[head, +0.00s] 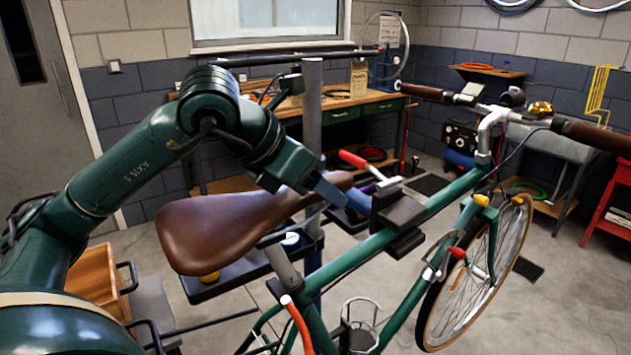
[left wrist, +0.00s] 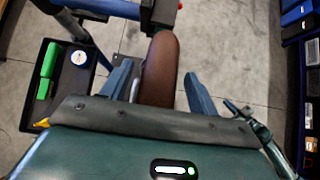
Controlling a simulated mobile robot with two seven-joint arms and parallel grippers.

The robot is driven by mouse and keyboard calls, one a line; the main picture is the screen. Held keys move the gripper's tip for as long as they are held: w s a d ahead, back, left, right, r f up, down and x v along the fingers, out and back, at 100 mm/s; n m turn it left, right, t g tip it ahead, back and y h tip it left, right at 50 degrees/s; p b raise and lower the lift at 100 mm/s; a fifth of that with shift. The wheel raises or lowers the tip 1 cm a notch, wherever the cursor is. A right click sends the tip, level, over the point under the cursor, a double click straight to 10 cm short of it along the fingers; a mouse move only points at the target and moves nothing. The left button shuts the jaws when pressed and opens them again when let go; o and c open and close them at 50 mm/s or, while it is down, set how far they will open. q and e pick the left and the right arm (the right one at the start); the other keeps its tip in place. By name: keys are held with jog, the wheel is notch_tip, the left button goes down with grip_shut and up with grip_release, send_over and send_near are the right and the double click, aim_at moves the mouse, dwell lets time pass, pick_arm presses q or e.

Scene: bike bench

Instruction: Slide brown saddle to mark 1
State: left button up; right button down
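The brown saddle (head: 220,228) sits on top of the seat post (head: 283,266) of the green bike, its broad rear toward the left and its nose toward the clamp. My left gripper (head: 336,192) is at the nose of the saddle. In the left wrist view the saddle nose (left wrist: 160,72) lies between the two blue fingers of the left gripper (left wrist: 161,82). The fingers are apart, with a visible gap at least on the right side. I cannot make out mark 1 in either view. My right gripper is not in view.
A black stand clamp (head: 398,212) with a red-handled lever (head: 353,159) holds the bike frame (head: 365,250) close to my gripper. A tool tray (left wrist: 66,88) is beside the stand column. A workbench (head: 350,103) stands behind; a wooden drawer box (head: 98,283) is at left.

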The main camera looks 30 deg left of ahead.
pick_arm(q)
jog(key=shift+r, duration=0.2)
jog(key=v, duration=1.3)
